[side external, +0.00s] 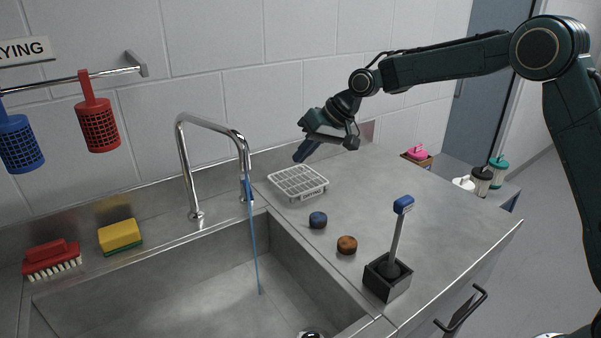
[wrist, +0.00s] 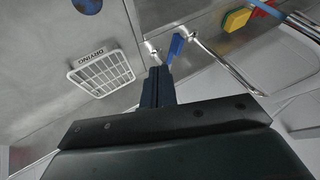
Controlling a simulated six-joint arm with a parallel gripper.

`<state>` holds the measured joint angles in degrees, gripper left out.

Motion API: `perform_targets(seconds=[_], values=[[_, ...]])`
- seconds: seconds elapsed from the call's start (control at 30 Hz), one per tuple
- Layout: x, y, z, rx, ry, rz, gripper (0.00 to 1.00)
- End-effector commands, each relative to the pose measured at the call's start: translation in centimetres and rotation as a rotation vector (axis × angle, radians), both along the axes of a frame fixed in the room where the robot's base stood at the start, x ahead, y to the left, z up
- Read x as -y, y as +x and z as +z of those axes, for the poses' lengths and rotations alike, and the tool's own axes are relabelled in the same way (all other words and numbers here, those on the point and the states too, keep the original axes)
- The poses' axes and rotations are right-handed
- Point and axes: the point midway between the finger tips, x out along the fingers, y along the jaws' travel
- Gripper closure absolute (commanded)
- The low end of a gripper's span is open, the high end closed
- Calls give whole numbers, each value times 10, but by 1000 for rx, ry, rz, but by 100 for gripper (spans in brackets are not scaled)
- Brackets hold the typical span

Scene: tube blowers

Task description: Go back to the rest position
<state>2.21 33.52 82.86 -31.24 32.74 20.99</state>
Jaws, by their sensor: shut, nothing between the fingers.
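My gripper (side external: 306,150) hangs in the air above the back of the steel counter, behind and above the white drying rack (side external: 298,182). Its blue fingers are together with nothing between them. In the wrist view the shut fingers (wrist: 158,86) point up the picture, with the drying rack (wrist: 101,74) to their left. The rack looks empty and stands flat on the counter. My gripper is apart from everything on the counter.
The steel tap (side external: 240,150) with a blue strip rises left of the rack. A blue piece (side external: 318,220), a brown piece (side external: 347,245) and a blue-topped brush in a black holder (side external: 387,278) stand in front. Cups (side external: 482,180) stand at right. Red and blue baskets hang left.

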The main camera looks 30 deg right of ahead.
Motion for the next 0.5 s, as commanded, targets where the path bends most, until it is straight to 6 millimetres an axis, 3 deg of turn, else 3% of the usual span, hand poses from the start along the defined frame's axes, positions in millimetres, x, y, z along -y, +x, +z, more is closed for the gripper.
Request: perform_targets(seconds=[0.27,0.5], values=[[10,-40,39,19,-61,-9,100],[22,-92,73,33,-128,-23,100]])
